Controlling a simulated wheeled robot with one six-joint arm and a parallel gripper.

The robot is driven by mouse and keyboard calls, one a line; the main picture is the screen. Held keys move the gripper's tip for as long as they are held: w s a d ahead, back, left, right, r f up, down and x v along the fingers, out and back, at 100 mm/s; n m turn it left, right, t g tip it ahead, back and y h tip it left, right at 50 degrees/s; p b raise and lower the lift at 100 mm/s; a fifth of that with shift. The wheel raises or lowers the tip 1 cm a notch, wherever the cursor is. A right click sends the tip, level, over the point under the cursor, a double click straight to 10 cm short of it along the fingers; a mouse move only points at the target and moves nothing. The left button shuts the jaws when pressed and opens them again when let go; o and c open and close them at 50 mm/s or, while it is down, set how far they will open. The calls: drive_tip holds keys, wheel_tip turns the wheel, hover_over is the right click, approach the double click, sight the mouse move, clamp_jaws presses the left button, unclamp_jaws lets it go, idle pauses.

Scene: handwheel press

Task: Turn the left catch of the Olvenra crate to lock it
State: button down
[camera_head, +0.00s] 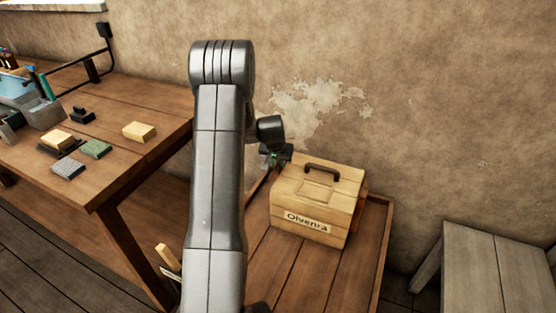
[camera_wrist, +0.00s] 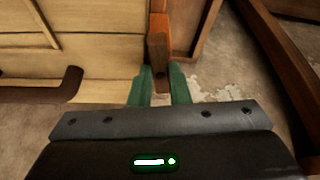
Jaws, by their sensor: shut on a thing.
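The Olvenra crate (camera_head: 318,205) is a pale wooden box with a dark handle (camera_head: 322,169) on its lid and a name label on its front. It stands on a low wooden table. My gripper (camera_head: 268,160) is at the crate's left side, partly hidden behind my arm. In the wrist view its green fingers (camera_wrist: 160,88) are shut on the left catch (camera_wrist: 158,50), an orange-brown wooden bar at the edge of the crate (camera_wrist: 90,60). I cannot tell how far the catch is turned. In the head view the catch is hidden.
A workbench (camera_head: 115,175) at the left holds several small blocks, including a yellow block (camera_head: 139,131). The low table (camera_head: 300,275) has a raised rim and bare room in front of the crate. A grey bench (camera_head: 490,270) stands at the right. A patched plaster wall is close behind.

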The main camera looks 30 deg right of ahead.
drive_tip(key=n, duration=0.2)
drive_tip(key=n+y, duration=0.1)
drive_tip(key=shift+s+d+f+n+t, duration=0.1)
drive_tip(key=shift+d+n+t, duration=0.1)
drive_tip(key=shift+n+t, duration=0.2)
drive_tip(key=n+y+b, duration=0.1)
drive_tip(key=n+b, duration=0.1)
drive_tip(key=b, duration=0.1)
drive_tip(key=n+y+b, duration=0.1)
drive_tip(key=n+b, duration=0.1)
drive_tip(key=n, duration=0.1)
drive_tip(key=shift+d+f+b, duration=0.15)
drive_tip(key=shift+d+b, duration=0.05)
drive_tip(key=shift+b, duration=0.2)
drive_tip(key=n+y+b, duration=0.1)
drive_tip(key=n+b, duration=0.1)
drive_tip(key=n, duration=0.1)
drive_tip(key=shift+d+n+y, duration=0.15)
drive_tip(key=shift+n+y, duration=0.15)
drive_tip(key=shift+d+r+n+g+y+b, duration=0.15)
drive_tip(key=shift+n+g+y+b, duration=0.1)
drive_tip(key=shift+n, duration=0.65)
drive_tip(key=shift+a+r+n+g+y+b, duration=0.15)
drive_tip(key=shift+n+y+b, duration=0.1)
drive_tip(key=shift+n, duration=0.65)
drive_tip(key=shift+d, duration=0.1)
drive_tip(key=c, duration=1.4)
unclamp_jaws()
drive_tip(key=shift+o, duration=0.2)
